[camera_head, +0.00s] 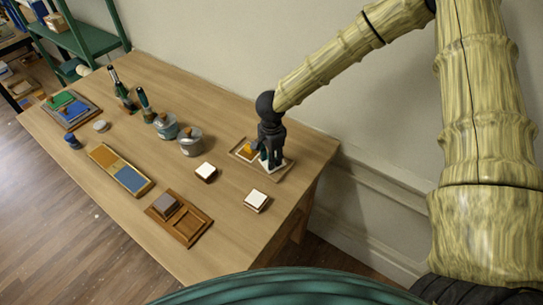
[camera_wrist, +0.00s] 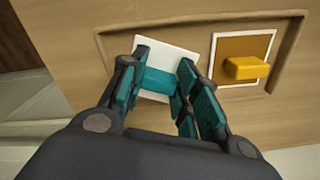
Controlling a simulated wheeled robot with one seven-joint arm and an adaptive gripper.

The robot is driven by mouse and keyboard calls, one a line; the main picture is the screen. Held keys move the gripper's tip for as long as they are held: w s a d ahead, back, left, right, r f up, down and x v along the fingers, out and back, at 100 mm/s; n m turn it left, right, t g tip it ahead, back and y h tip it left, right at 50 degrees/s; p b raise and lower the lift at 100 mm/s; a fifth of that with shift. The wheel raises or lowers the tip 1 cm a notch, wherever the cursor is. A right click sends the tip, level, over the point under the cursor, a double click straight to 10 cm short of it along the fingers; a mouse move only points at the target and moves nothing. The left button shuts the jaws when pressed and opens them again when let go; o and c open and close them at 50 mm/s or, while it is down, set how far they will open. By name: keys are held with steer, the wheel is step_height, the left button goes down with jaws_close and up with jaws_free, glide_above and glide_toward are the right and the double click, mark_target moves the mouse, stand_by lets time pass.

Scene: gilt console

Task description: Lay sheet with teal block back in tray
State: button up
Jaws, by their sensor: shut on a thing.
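The tray (camera_head: 250,164) is wooden with a low raised rim and sits near the table's back right edge. In the wrist view, its rim (camera_wrist: 200,26) runs across the top. A white sheet (camera_wrist: 150,42) bears the teal block (camera_wrist: 158,80). The sheet lies over the tray's left part in that view and is slightly turned against the rim. My gripper (camera_wrist: 157,78) is shut on the teal block, one finger on each side. In the head view, my gripper (camera_head: 270,160) covers the block, and the white sheet (camera_head: 276,169) shows below it. I cannot tell whether the sheet touches the tray floor.
A yellow block (camera_wrist: 246,68) on a brown sheet with a white border (camera_wrist: 240,45) occupies the tray's other side. Two white-topped squares (camera_head: 206,171) (camera_head: 257,200) lie nearby on the table. Jars (camera_head: 190,142), bottles and other trays (camera_head: 120,170) stand left. A wall rises behind.

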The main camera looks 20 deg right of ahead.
steer(key=shift+s+f, duration=0.2)
steer(key=shift+s, duration=0.15)
steer(key=o, duration=1.1)
steer(key=shift+w+f, duration=0.25)
steer(key=shift+w, duration=0.1)
steer(key=shift+o, duration=0.2)
steer(key=shift+s+r, duration=0.2)
steer(key=shift+w+r, duration=0.2)
steer(key=shift+r, duration=0.25)
step_height(320, 180, up, 11)
steer(key=b, duration=0.2)
steer(key=shift+s+b, duration=0.15)
steer(key=shift+b, duration=0.2)
